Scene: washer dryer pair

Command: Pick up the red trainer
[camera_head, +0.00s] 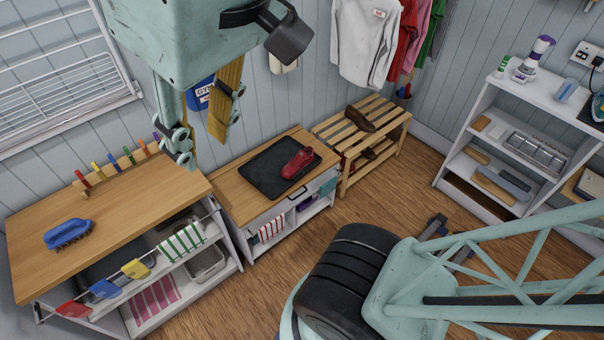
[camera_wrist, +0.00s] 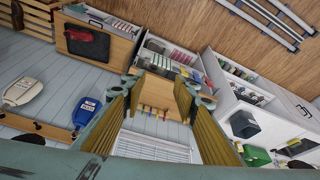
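The red trainer (camera_head: 298,163) rests on a black mat (camera_head: 262,180) on top of the low wooden-topped cabinet (camera_head: 237,205). In the wrist view the trainer (camera_wrist: 82,42) shows small at the upper left, outside the space between my fingers. My gripper (camera_head: 203,138) is open and empty, with its yellow-faced fingers pointing down. In the wrist view my gripper (camera_wrist: 160,112) has its fingers wide apart. It is up near the wall, left of the trainer in the head view and clear of it. The trainer is unobstructed in the head view.
A wooden counter (camera_head: 120,210) with a blue brush (camera_head: 68,233) and coloured pegs stands at the left. A slatted bench (camera_head: 378,113) with a brown shoe (camera_head: 359,119) stands right of the cabinet. White shelves (camera_head: 530,95) stand at the far right. The floor between is partly clear.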

